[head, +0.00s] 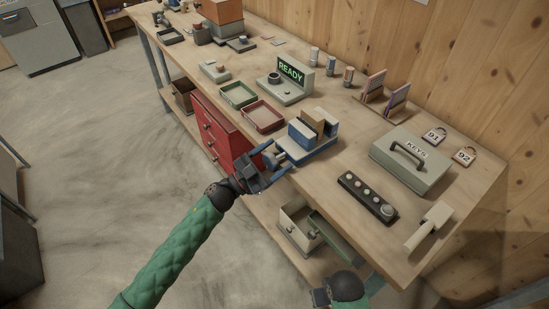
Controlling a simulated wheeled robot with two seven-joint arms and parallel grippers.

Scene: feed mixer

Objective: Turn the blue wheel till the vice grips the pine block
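The blue vice (318,149) stands at the workbench's front edge. A tan block, which looks like the pine block (313,120), stands upright between its jaws; I cannot tell whether both jaws touch it. The wheel on the vice's near left end is mostly hidden by my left gripper (276,157). My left gripper is open, its two blue-tipped fingers spread on either side of that end; contact is unclear. My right gripper (320,298) is low at the bottom edge, partly cut off, and its fingers cannot be made out.
A red tray (263,115) and a green tray (238,95) lie left of the vice. Behind them is a device reading READY (291,70).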

